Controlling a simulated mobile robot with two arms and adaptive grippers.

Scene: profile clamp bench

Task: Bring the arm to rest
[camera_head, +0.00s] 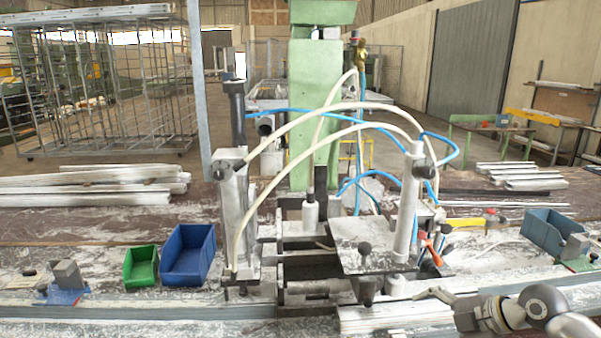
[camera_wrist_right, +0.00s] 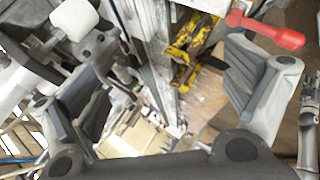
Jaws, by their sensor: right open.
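My right arm enters the head view at the lower right, and its gripper (camera_head: 438,294) is low over the front rail of the bench, right of the clamp fixture. In the right wrist view the two fingers of the right gripper (camera_wrist_right: 165,85) stand wide apart with nothing held between them. A red handle (camera_wrist_right: 268,31) is close by the upper right finger, and I cannot tell whether they touch. My left gripper is in neither view.
The clamp fixture (camera_head: 235,205) with hoses fills the middle. A red-orange lever (camera_head: 431,250) stands near my right gripper. A green bin (camera_head: 141,267) and blue bin (camera_head: 188,257) are left; a grey-blue bin (camera_head: 545,233) is right. White profiles (camera_head: 90,187) lie at left.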

